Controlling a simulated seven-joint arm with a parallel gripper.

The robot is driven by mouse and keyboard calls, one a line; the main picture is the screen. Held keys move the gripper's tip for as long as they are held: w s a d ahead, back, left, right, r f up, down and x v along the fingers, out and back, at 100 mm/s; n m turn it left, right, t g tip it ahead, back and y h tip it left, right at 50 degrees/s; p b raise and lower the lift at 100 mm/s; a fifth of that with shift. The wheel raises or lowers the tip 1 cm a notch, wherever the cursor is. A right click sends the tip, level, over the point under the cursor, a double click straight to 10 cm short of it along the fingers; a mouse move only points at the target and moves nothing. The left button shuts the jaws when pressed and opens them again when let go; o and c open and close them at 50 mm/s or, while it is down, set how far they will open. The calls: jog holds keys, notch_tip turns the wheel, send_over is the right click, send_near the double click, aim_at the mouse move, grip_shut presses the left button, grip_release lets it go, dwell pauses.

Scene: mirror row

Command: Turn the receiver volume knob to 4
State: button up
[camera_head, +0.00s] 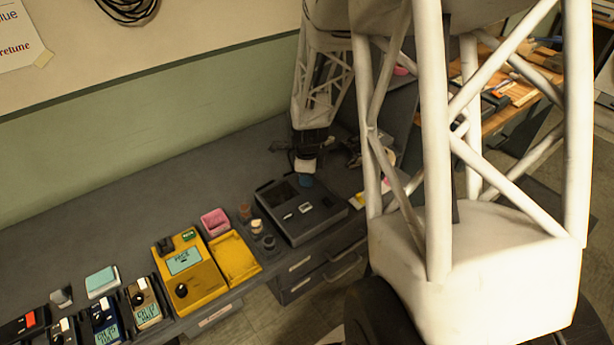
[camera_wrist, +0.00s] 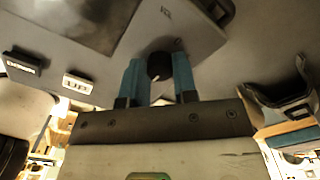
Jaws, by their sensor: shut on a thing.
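The receiver (camera_head: 325,217) is a dark grey box on the bench in the head view. Its grey panel (camera_wrist: 200,32) fills the upper middle of the wrist view. The round black volume knob (camera_wrist: 159,65) sits between the two blue fingers of my gripper (camera_wrist: 158,72), which is shut on it. A light pointer mark shows on the knob, but I cannot read its number. A small printed label is on the panel above it.
A yellow meter (camera_head: 200,287) with a dial and display stands left of the receiver, beside a yellow tray (camera_head: 236,258). A pink box (camera_head: 215,222), small jars and several smaller meters are also on the bench. A dark curved object (camera_wrist: 285,95) is at the right in the wrist view.

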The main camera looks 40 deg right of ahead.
jog(key=o, duration=0.9)
jog(key=shift+r, duration=3.9)
